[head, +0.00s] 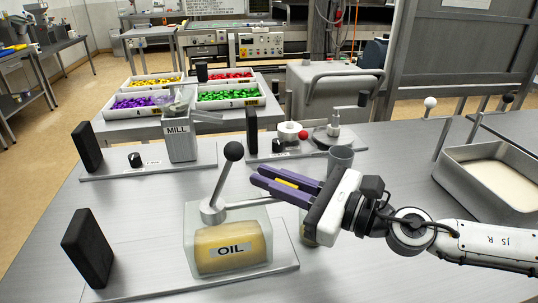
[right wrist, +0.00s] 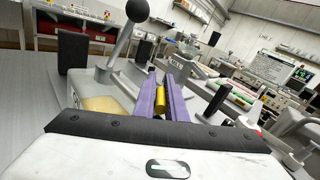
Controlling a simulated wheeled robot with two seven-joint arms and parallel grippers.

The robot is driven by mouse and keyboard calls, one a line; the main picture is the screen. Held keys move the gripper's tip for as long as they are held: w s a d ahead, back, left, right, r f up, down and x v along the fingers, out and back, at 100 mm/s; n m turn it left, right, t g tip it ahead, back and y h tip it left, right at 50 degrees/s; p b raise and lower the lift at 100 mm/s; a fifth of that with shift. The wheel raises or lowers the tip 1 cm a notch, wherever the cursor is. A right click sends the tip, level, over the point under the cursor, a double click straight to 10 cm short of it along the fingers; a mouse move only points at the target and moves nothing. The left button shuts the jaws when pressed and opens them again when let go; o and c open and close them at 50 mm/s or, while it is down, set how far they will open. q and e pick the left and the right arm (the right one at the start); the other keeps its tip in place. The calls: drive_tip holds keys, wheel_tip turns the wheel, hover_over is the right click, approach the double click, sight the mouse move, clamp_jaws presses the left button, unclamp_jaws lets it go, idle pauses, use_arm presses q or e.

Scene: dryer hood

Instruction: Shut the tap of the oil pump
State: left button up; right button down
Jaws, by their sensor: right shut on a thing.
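The oil pump (head: 228,240) is a clear box of yellow oil labelled OIL, with a grey lever (head: 221,182) tipped by a black ball. The lever leans up and right. My right gripper (head: 276,180) reaches in from the right, its purple fingers at the pump's right side. They are shut on a yellow piece (right wrist: 161,101), which looks like the tap's handle; it shows as a thin strip in the head view (head: 287,183). In the right wrist view the pump (right wrist: 100,104) is left of the fingers. My left gripper is not in view.
A grey cup (head: 340,158) stands just behind the gripper. The mill (head: 181,130) is behind the pump, and a black block (head: 88,247) stands to its left. A metal tray (head: 490,175) is at the right. The table front right is clear.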

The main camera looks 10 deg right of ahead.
drive_tip(key=m+t+h, duration=0.1)
drive_tip(key=m+t+h+p, duration=0.2)
drive_tip(key=h, duration=0.1)
drive_tip(key=shift+w+d, duration=0.2)
drive_tip(key=shift+d, duration=0.05)
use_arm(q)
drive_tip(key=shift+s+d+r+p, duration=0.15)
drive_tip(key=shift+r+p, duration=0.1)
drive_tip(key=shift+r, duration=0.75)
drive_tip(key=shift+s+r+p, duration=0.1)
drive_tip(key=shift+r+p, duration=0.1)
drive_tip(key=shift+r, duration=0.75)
use_arm(e)
drive_tip(key=shift+w+d+m+t+h, duration=0.1)
drive_tip(key=shift+d+m+t+h, duration=0.3)
drive_tip(key=shift+m+h, duration=0.85)
drive_tip(key=shift+w+d+m+t+h, duration=0.15)
drive_tip(key=shift+m+t+h, duration=0.5)
drive_tip(key=shift+h, duration=0.95)
drive_tip(key=shift+w+d+m+t+h, duration=0.1)
drive_tip(key=shift+d+m+t+h, duration=0.25)
drive_tip(key=shift+m+h, duration=0.95)
drive_tip(key=shift+h, duration=0.25)
drive_tip(key=c, duration=1.8)
unclamp_jaws()
drive_tip(key=shift+s, duration=0.15)
